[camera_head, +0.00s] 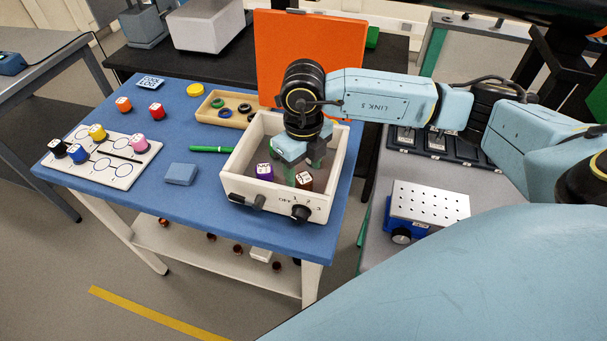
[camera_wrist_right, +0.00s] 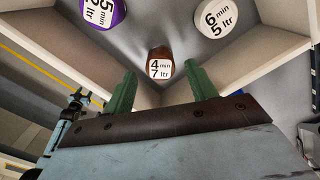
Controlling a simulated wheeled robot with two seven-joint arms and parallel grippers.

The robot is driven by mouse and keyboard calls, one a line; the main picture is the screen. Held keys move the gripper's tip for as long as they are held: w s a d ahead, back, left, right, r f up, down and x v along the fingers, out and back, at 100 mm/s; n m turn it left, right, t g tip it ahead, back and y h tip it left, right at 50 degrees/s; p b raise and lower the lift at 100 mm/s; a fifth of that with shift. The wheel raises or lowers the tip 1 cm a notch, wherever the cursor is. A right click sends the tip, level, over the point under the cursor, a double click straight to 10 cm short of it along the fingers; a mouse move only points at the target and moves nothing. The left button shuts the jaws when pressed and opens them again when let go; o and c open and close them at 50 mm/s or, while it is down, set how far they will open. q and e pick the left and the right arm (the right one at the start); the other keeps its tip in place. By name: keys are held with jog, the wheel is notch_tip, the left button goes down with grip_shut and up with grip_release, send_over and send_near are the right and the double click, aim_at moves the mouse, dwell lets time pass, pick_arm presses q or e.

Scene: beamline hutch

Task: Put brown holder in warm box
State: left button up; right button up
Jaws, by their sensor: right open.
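The warm box (camera_head: 238,182) is a white open-topped box with dark knobs and "OFF 1 2 3" marks on its front, at the right end of the blue table. The brown holder (camera_head: 305,181) is inside it near the front wall; its white top reads "4 min 7 ltr" in the right wrist view (camera_wrist_right: 160,64). My right gripper (camera_head: 306,172) reaches down into the box. Its green fingers (camera_wrist_right: 162,82) are open and apart, with the brown holder just beyond the tips, between them in the picture. My left gripper is out of view.
A purple holder (camera_head: 264,171) stands in the box left of the brown one. A white-topped holder (camera_wrist_right: 221,18) also shows in the box. A white board (camera_head: 100,160) with several coloured holders, a wooden tray (camera_head: 222,109) and a blue block (camera_head: 181,174) are to the left.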

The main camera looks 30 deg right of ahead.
aim_at(304, 178)
notch_tip(304, 178, up, 9)
jog(key=shift+f, duration=0.15)
jog(key=shift+s+f, duration=0.1)
dwell(0.5)
